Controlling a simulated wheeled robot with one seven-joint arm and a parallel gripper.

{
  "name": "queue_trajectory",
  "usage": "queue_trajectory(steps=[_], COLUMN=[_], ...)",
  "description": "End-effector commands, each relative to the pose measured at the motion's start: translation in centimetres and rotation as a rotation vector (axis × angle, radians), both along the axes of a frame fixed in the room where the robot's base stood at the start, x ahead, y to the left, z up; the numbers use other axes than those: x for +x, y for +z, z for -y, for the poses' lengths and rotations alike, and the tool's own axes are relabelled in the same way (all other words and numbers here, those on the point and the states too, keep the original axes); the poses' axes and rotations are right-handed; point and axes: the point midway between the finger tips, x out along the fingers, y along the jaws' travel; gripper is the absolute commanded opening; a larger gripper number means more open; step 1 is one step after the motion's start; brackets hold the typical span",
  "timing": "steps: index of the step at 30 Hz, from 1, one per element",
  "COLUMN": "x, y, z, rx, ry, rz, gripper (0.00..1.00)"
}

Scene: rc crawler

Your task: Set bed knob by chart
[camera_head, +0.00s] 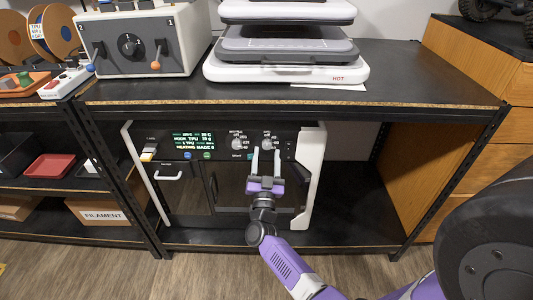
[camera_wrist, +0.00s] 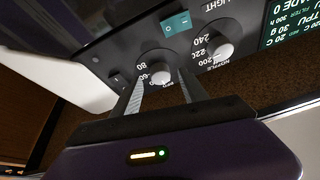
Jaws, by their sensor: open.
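The bed knob (camera_wrist: 161,76) is a round pale knob with numbers such as 60 and 80 around it, on the dark control panel of the printer-like machine (camera_head: 310,180). It also shows in the head view (camera_head: 267,142). My gripper (camera_head: 266,154) is open in front of this knob. In the wrist view its fingers (camera_wrist: 160,84) are on either side of the knob; I cannot tell whether they touch it. The nozzle knob (camera_wrist: 216,50) is beside it and shows in the head view (camera_head: 237,143). The lit screen (camera_head: 194,142) is on the panel's left. No chart is readable.
The machine stands on the lower shelf, under the black shelf top (camera_head: 420,75). A press marked HOT (camera_head: 290,75) and a grey control box (camera_head: 135,45) stand above. A wooden cabinet (camera_head: 500,150) is at the right. A teal switch (camera_wrist: 175,23) is near the knobs.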

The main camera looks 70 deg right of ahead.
Motion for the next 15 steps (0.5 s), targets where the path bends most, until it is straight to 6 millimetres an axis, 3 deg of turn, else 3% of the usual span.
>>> queue_trajectory(steps=[4, 13, 15], x=[0.38, 0.52, 0.52], y=[0.45, 0.59, 0.58], z=[1.08, 1.3, 1.3], rx=[0.0, 0.0, -0.001], ry=[0.0, 0.001, 0.002], rz=[0.0, 0.0, -0.001], gripper=[0.51, 0.51, 0.41])
